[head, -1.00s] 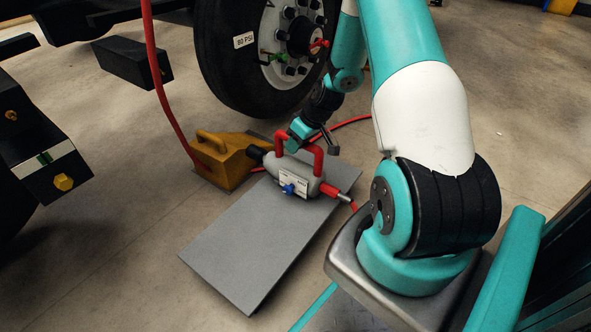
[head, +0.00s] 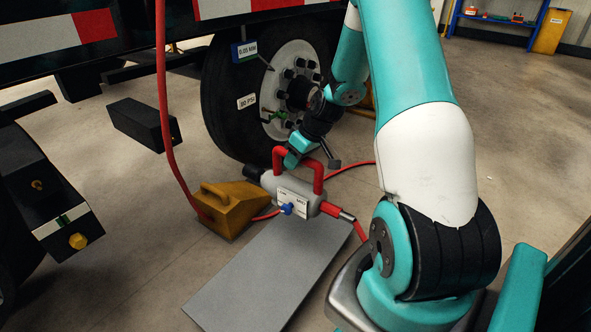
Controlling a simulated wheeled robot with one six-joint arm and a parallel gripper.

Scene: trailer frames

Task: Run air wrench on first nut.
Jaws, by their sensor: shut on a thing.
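The air wrench (head: 313,203) is a grey body with a red handle, a blue knob and a dark nose pointing left. My gripper (head: 300,152) is shut on the top of its red handle, partly hidden by the handle. The wrench appears held a little above the grey plate (head: 260,275). Behind it stands the truck wheel (head: 225,105), with several dark nuts (head: 288,73) around its hub. My arm hides the wheel's right side.
A yellow wheel chock (head: 232,208) sits on the floor left of the wrench. A red hose (head: 162,110) hangs at the left, and another red hose (head: 350,167) runs behind the wrench. A black block (head: 145,124) is left of the wheel.

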